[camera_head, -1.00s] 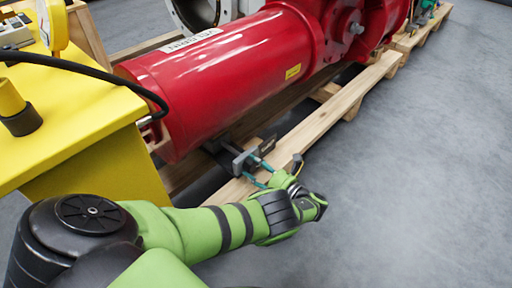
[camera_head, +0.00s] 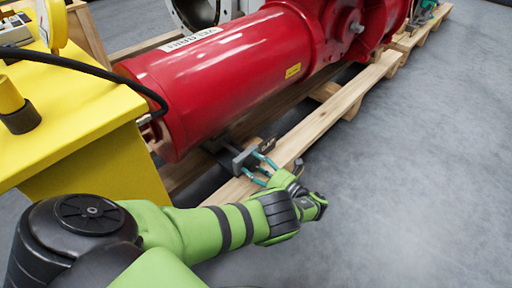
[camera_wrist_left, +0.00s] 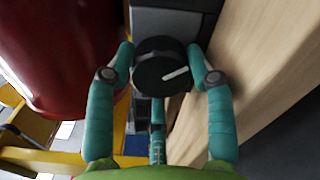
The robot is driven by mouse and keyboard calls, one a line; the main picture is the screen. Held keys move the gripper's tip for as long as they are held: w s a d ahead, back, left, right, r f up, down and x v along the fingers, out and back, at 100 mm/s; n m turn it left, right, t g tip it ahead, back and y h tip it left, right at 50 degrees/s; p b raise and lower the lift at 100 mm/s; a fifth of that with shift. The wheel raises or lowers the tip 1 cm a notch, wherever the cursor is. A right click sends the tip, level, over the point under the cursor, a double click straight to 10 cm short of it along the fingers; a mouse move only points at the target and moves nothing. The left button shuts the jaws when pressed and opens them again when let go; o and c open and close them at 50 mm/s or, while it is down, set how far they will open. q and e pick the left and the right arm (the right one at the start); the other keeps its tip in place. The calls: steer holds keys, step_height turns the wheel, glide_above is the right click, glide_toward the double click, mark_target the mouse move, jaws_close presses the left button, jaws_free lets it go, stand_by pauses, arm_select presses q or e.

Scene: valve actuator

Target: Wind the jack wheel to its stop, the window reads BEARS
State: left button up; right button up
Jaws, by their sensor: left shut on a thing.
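The jack wheel (camera_wrist_left: 162,68) is a round black knob with a white line on its face. It sits on the end of the grey jack block (camera_head: 236,158), low beside the red cylinder (camera_head: 230,75). My left gripper (camera_wrist_left: 161,58) is shut on the jack wheel, with one teal finger on each side; the fingers also show in the head view (camera_head: 262,166). A small dark plate (camera_head: 268,146) stands by the jack with faint light marks, too small to read. My right gripper is not in view.
A wooden pallet beam (camera_head: 335,112) runs beside the jack, and close to my gripper in the wrist view (camera_wrist_left: 265,60). A yellow cabinet (camera_head: 75,115) with a black cable (camera_head: 95,72) stands at the left. The grey floor (camera_head: 430,160) at the right is clear.

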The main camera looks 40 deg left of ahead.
arm_select(q)
steer(key=shift+w+a+r, duration=0.1)
steer(key=shift+w+r, duration=0.2)
steer(key=shift+w, duration=0.15)
steer(key=o, duration=1.2)
steer(key=shift+c, duration=0.2)
steer(key=shift+s+f, duration=0.1)
steer(key=shift+s, duration=0.1)
